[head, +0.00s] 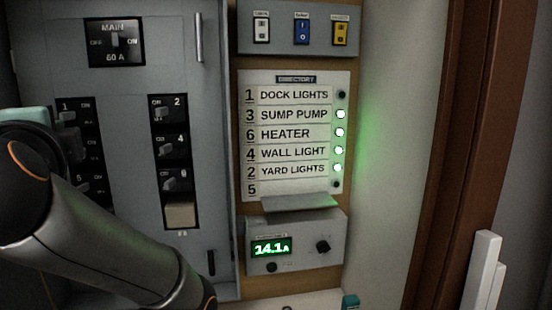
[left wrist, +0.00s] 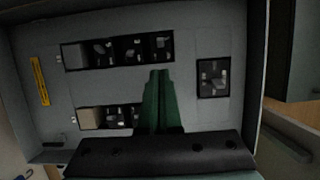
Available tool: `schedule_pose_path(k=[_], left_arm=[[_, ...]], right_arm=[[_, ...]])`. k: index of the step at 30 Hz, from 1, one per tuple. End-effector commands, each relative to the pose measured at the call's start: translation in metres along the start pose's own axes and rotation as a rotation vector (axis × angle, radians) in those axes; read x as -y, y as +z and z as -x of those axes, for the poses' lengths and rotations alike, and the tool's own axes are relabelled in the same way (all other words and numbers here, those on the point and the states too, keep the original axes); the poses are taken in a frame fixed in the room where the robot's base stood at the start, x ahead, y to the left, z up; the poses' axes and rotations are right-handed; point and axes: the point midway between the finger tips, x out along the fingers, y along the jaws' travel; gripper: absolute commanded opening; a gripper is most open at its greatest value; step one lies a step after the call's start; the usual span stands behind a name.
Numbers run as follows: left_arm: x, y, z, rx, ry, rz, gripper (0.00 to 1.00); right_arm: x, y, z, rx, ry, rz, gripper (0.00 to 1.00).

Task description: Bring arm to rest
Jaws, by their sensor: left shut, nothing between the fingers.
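My left arm (head: 90,230) comes in from the left in the head view and covers the lower left of the grey breaker panel (head: 135,95). My left gripper shows in the left wrist view (left wrist: 160,73), its green fingers shut together with nothing between them. The fingers are in front of the panel, between the two breaker rows; I cannot tell the gap to the surface. The main switch (left wrist: 213,78) lies to the right of the fingers there. Part of the breaker column at left in the head view is hidden behind my arm. My right gripper is not seen.
A directory (head: 295,135) hangs right of the panel, with lamps lit beside sump pump, heater, wall light and yard lights. Below it a meter (head: 271,248) reads 14.1 A. Several switches (head: 302,30) sit above. A brown door frame (head: 455,150) stands at right.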

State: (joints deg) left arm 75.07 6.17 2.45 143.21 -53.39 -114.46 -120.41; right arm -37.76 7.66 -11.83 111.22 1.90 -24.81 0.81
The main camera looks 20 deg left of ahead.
Motion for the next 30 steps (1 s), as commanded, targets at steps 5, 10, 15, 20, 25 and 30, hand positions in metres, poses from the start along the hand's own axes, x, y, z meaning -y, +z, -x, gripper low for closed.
schedule_pose_path(k=[5, 10, 15, 20, 25, 30], left_arm=[[-0.007, -0.009, -0.004, -0.011, 0.008, -0.004, 0.0], [-0.044, -0.048, -0.019, -0.07, 0.05, -0.002, 0.0], [-0.107, -0.096, -0.03, -0.165, 0.138, 0.032, 0.0], [-0.181, -0.132, -0.029, -0.248, 0.27, 0.085, 0.0], [-0.27, -0.155, -0.013, -0.304, 0.461, 0.163, 0.0], [-0.361, -0.159, 0.021, -0.308, 0.692, 0.257, 0.0]], right_arm=[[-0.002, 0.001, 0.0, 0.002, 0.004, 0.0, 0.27], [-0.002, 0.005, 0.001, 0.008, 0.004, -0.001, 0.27], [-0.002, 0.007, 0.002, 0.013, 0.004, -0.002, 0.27], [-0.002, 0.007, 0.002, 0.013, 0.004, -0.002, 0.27], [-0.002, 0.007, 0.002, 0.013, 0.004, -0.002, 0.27], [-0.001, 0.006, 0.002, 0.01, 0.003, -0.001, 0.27]])
